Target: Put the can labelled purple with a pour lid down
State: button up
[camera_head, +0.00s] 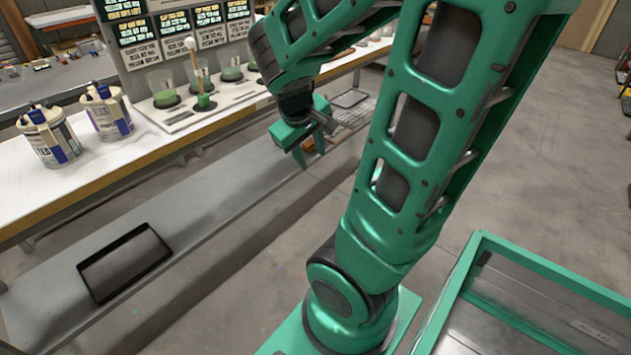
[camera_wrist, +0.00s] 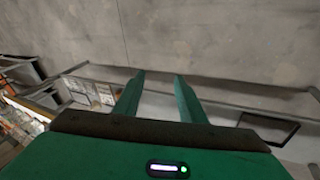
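Two pale cans with pour lids stand upright on the white counter at the left of the head view. The nearer can (camera_head: 50,138) and the farther can (camera_head: 108,112) both have a dark bluish patch on the side, and I cannot read which is labelled purple. My gripper (camera_head: 325,120) is right of both cans and apart from them, out over the lower grey shelf. In the wrist view my gripper (camera_wrist: 158,76) has its two fingers spread with nothing between them.
A black-rimmed rectangle (camera_head: 122,263) lies on the lower grey shelf (camera_head: 215,197), otherwise mostly bare. The rectangle also shows in the wrist view (camera_wrist: 268,143). A display rack with several cups and a white-headed stick (camera_head: 196,75) stands on the counter. A green-framed cart (camera_head: 560,270) is at lower right.

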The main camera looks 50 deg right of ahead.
jog(key=s+a+r+m+g+y, duration=0.1)
jog(key=s+a+m+y, duration=0.3)
jog(key=s+a, duration=0.5)
jog(key=shift+s+a+r+y, duration=0.15)
jog(key=shift+s+r+y, duration=0.15)
jog(key=shift+s+r, duration=0.45)
jog(key=shift+w+r, duration=0.15)
jog(key=shift+w, duration=0.05)
